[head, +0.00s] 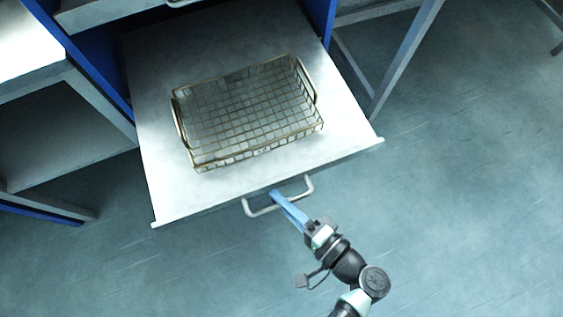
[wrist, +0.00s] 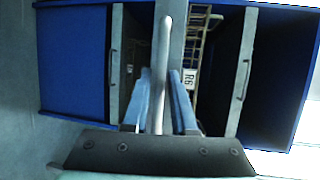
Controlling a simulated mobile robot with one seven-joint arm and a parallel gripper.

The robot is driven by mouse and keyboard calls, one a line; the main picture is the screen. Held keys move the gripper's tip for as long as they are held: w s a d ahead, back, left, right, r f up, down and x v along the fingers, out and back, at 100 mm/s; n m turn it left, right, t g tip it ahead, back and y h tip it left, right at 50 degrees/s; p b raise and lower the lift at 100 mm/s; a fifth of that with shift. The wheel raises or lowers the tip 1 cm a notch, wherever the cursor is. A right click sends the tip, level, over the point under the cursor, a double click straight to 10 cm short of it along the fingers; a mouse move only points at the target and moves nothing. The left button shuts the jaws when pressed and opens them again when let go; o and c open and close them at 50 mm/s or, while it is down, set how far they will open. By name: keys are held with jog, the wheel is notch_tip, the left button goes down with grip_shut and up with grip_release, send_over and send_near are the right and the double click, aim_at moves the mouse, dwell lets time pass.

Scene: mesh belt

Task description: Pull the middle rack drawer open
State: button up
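The middle rack drawer (head: 180,195) is a flat pale metal shelf, standing pulled out of the blue rack in the head view. A grey bar handle (head: 264,210) runs along its front edge. My gripper (head: 274,193) reaches the handle from the lower right. In the wrist view the handle (wrist: 163,50) runs between the two blue fingers (wrist: 161,85), which close in tightly on both sides of it. The drawer's front edge (wrist: 178,45) shows just behind the handle. The fingers hide part of the handle.
A wire basket (head: 245,115) sits on the drawer. In the wrist view, drawer fronts with handles stand on either side, left (wrist: 116,60) and right (wrist: 243,70). Grey tables flank the rack, left (head: 40,75) and right (head: 405,50). The floor (head: 460,200) before the drawer is clear.

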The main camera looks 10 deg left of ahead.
jog(key=shift+o, duration=1.1)
jog(key=v, duration=1.3)
jog(key=shift+w+r, duration=0.1)
